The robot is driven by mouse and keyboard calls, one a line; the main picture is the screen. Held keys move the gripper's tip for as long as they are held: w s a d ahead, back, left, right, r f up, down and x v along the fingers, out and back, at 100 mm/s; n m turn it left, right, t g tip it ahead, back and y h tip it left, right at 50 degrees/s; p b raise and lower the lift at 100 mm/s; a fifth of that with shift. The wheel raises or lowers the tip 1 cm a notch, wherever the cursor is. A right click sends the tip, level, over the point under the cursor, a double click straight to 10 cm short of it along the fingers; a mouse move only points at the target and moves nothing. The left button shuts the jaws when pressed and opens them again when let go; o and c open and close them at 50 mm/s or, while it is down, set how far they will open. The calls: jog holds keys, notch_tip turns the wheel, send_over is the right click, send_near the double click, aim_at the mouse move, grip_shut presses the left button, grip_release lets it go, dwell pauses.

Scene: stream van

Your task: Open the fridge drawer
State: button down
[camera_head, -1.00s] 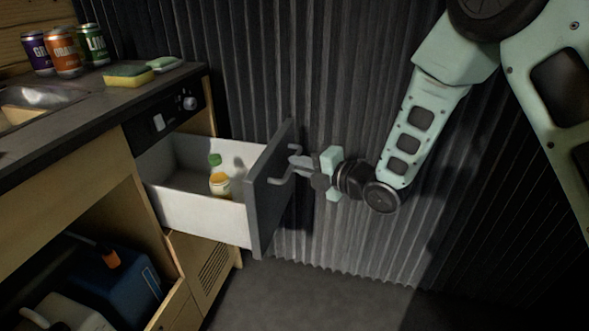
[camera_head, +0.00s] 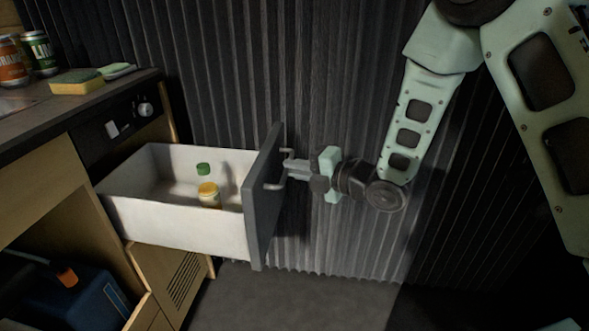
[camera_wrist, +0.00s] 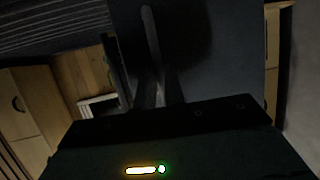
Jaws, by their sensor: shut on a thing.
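The fridge drawer (camera_head: 180,226) is a white bin with a dark grey front (camera_head: 262,200), pulled well out of the cabinet. Two bottles stand inside it, one with a green cap (camera_head: 203,169) and one with a yellow cap (camera_head: 208,190). A grey bar handle (camera_head: 273,186) sits on the outer face of the front. My gripper (camera_head: 290,169) is shut on the handle, reaching in from the right. In the wrist view the dark front (camera_wrist: 215,50) and the handle (camera_wrist: 151,40) fill the upper middle; the fingertips are mostly in shadow.
The counter above carries a sponge (camera_head: 76,82), another green-and-yellow item (camera_head: 117,70) and cans (camera_head: 38,52). A control panel with a knob (camera_head: 145,109) is above the drawer. A blue container (camera_head: 80,303) sits in the open cupboard below. A corrugated wall (camera_head: 330,90) stands close behind.

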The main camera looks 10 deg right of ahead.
jog(key=c, duration=1.5)
grip_release()
jog(key=p+v, duration=1.1)
jog(key=v, duration=0.6)
jog(key=shift+d+r, duration=0.15)
jog(key=shift+s, duration=0.1)
